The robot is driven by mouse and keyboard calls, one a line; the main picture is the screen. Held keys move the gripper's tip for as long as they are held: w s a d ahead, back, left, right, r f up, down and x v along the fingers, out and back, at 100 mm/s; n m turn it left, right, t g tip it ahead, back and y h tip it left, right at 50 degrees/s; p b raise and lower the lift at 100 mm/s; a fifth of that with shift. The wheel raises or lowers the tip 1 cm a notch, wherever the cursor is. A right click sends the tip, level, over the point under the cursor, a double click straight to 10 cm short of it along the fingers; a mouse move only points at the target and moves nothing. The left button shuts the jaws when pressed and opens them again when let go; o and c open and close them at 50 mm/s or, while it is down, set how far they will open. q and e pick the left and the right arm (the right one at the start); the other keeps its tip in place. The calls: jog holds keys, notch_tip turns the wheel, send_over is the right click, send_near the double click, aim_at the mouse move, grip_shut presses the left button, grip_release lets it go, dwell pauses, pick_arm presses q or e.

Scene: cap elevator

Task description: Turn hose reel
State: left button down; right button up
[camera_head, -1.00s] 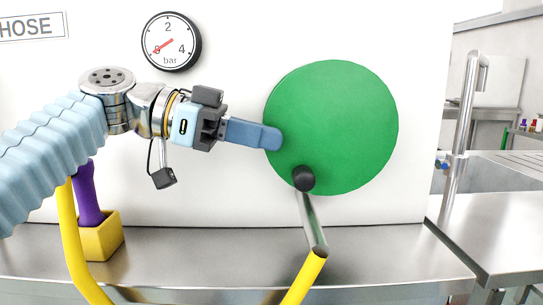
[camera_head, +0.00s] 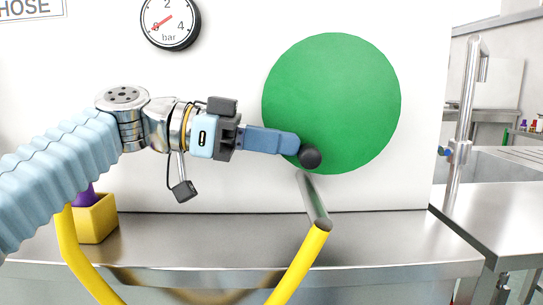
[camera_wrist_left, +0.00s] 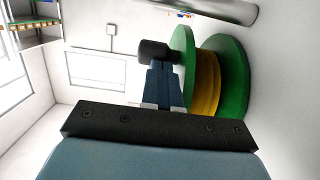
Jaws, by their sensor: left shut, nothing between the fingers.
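The green hose reel (camera_head: 335,90) is a large disc on the white wall. It shows from the side in the left wrist view (camera_wrist_left: 230,78), with yellow hose (camera_wrist_left: 205,82) wound between its two green discs. A black knob (camera_head: 310,158) sticks out near the reel's lower left edge; it also shows in the left wrist view (camera_wrist_left: 154,50). My left gripper (camera_head: 292,146) is shut and empty. Its blue fingertips are right at the knob, beside it or touching; I cannot tell which. My right gripper is not in view.
A metal nozzle (camera_head: 314,203) on the yellow hose (camera_head: 296,268) hangs below the reel. A pressure gauge (camera_head: 170,22) is on the wall above my arm. A yellow box (camera_head: 95,222) with a purple item stands on the steel counter (camera_head: 200,232). A metal post (camera_head: 464,110) rises at right.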

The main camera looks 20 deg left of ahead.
pick_arm(q)
jog(key=shift+f+h+b, duration=0.4)
jog(key=shift+b, duration=0.45)
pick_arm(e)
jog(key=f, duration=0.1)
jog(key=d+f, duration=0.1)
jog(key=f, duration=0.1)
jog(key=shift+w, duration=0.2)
pick_arm(q)
jog(key=shift+d, duration=0.1)
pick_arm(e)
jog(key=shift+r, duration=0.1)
pick_arm(q)
jog(key=s+d+r+p, duration=0.3)
jog(key=s+r, duration=1)
jog(key=shift+s+d+r, duration=0.2)
jog(key=shift+s, duration=0.1)
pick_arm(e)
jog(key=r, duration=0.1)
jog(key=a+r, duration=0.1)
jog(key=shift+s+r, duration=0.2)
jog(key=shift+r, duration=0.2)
